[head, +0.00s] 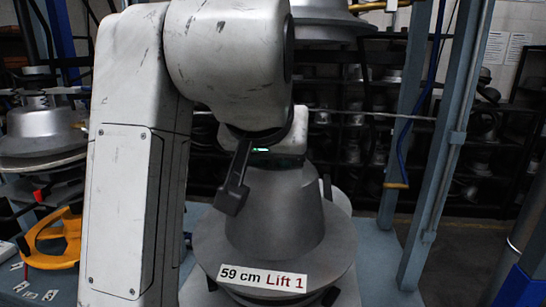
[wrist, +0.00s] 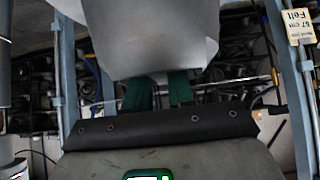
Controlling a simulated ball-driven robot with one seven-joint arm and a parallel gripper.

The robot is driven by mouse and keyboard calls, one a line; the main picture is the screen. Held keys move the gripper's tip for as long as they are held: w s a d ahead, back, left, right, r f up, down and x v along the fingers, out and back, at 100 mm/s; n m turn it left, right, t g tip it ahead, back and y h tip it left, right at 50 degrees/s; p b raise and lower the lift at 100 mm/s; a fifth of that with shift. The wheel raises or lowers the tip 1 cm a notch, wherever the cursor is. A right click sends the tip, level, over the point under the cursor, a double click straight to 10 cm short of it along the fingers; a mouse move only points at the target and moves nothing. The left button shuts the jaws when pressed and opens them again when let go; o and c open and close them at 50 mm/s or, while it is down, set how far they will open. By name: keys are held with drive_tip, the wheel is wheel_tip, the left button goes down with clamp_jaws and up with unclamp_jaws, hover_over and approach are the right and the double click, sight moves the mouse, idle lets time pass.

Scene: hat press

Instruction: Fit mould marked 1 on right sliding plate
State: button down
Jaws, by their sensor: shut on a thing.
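A grey metal hat-shaped mould (head: 275,215) with a wide brim stands upright low in the middle of the head view. Its brim label reads "59 cm Lift 1". The mould fills the top of the wrist view (wrist: 150,40). My gripper (wrist: 160,88) is shut on the mould, its two green fingers against the mould's edge in the wrist view. In the head view the fingertips are mostly hidden behind my arm and the mould. What lies under the brim is largely hidden, so I cannot tell whether the mould rests on a plate.
A blue-grey post (head: 445,150) rises at the right. Another metal mould (head: 45,130) sits on a press at the left, above a yellow-orange part (head: 58,245). A metal form (head: 330,20) hangs overhead. Shelves of moulds (head: 370,150) stand behind. The blue tabletop (head: 375,250) is bare at right.

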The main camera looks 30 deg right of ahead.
drive_tip(key=shift+f, duration=0.4)
idle(0.3)
drive_tip(key=c, duration=0.9)
unclamp_jaws()
drive_tip(key=shift+f, duration=0.2)
drive_tip(key=b+v, duration=0.1)
drive_tip(key=v, duration=1)
